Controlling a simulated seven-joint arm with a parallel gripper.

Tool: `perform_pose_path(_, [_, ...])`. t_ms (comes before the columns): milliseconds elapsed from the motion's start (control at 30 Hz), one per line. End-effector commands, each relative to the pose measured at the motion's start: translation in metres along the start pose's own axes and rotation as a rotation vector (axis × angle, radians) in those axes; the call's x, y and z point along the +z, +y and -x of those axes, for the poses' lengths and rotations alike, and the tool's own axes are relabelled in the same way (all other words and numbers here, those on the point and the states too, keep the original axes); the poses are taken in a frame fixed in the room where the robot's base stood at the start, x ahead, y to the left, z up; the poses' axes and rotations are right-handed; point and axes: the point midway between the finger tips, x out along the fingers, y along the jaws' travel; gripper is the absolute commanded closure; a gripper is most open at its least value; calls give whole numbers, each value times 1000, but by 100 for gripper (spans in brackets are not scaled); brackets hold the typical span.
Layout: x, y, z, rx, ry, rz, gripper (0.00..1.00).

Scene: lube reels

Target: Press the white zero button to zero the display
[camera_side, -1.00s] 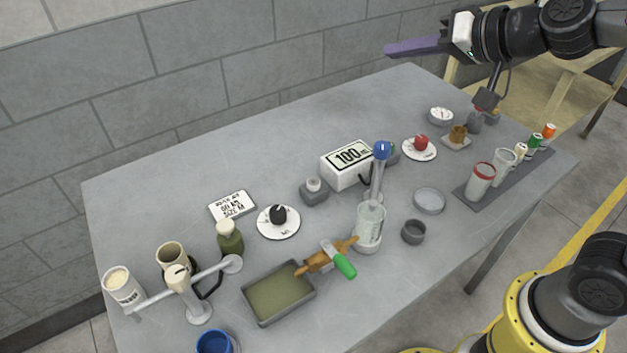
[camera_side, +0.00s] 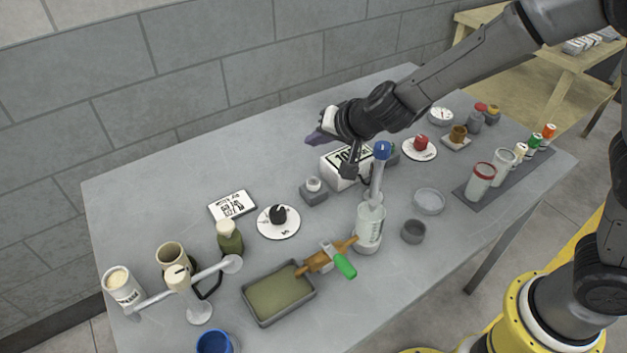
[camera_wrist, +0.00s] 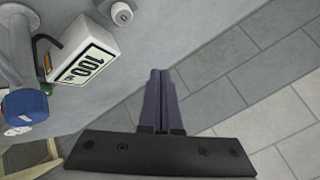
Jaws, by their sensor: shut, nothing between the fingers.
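The white zero button (camera_side: 313,184) sits on a small grey base on the table, left of the display box. It shows at the top of the wrist view (camera_wrist: 122,13). The white display box (camera_side: 340,179) is partly hidden by my arm in the side view; in the wrist view its screen (camera_wrist: 86,63) reads 100. My gripper (camera_side: 313,138) is shut and empty, with purple fingers. It hangs in the air above the table, apart from the button. In the wrist view the fingertips (camera_wrist: 160,72) lie to the right of the display and below the button.
A clear cylinder (camera_side: 369,228) stands beside a column with a blue cap (camera_side: 382,150), close to the display box. A dial with a black knob (camera_side: 278,214) and a white sign (camera_side: 232,204) lie left of the button. The table behind the button is clear.

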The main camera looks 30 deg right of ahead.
Motion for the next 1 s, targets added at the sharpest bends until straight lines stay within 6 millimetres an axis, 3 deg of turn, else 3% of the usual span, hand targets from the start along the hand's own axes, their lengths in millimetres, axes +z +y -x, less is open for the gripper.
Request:
perform_pose_path(467, [4,6,-6,2,2,1,100])
perform_pose_path(1000, [36,37,-49,2,0,2,100])
